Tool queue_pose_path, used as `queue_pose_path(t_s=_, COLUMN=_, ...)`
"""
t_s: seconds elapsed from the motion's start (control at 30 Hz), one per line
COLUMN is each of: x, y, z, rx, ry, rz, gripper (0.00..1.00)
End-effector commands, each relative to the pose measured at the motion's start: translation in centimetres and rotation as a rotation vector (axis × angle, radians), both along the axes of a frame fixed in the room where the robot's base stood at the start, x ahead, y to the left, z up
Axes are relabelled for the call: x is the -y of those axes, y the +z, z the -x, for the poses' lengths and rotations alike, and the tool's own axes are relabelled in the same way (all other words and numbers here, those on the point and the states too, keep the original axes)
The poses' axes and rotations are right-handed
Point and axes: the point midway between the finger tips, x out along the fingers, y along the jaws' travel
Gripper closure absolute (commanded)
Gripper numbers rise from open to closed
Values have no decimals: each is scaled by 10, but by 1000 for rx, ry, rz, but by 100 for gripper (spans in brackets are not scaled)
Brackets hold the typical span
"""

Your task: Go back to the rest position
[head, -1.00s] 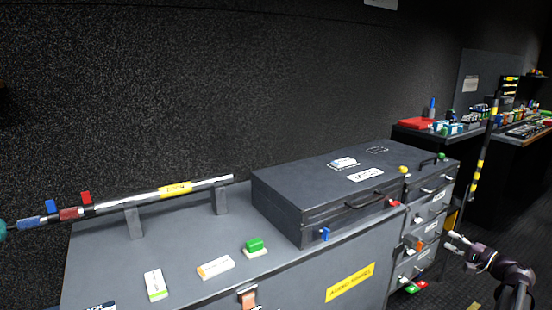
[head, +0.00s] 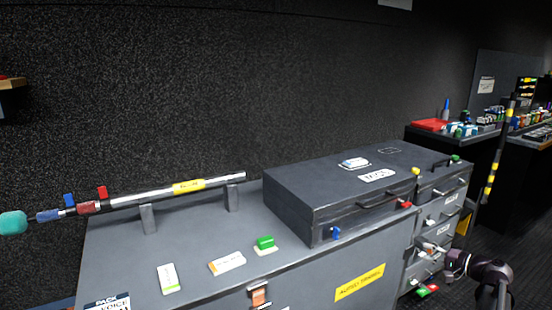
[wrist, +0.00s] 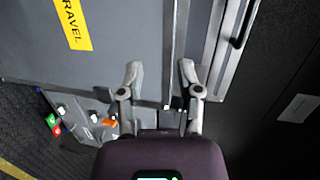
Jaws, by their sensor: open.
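My gripper (head: 449,264) is at the lower right of the head view, in front of the grey drawer unit. In the wrist view my gripper (wrist: 160,76) has its two fingers apart with nothing between them. Past the fingertips in that view is the grey cabinet front (wrist: 110,50) with a yellow label (wrist: 72,22). A black handle (wrist: 243,25) shows to the right of the fingers. I cannot tell how close the fingertips are to the cabinet.
A grey case (head: 335,205) lies on the cabinet top (head: 200,240). A pole with a teal tip (head: 12,222) rests on two stands at the left. The drawer unit (head: 440,210) stands right of the case, with small coloured items at its drawers. Dark floor is at the right.

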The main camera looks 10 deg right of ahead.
Motion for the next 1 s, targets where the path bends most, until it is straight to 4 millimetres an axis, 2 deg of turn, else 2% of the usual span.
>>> queue_pose_path(t_s=0.03, x=-18, y=-5, z=-4, rx=-23, ry=28, rz=20, gripper=54)
queue_pose_path(t_s=0.1, x=-42, y=-15, z=-9, rx=-63, ry=69, rz=56, gripper=54)
queue_pose_path(t_s=0.43, x=-149, y=-59, z=-16, rx=-242, ry=261, rz=247, gripper=54)
queue_pose_path(t_s=0.7, x=-223, y=-90, z=-5, rx=-372, ry=409, rz=421, gripper=54)
queue_pose_path(t_s=1.0, x=-291, y=-118, z=19, rx=-496, ry=563, rz=634, gripper=54)
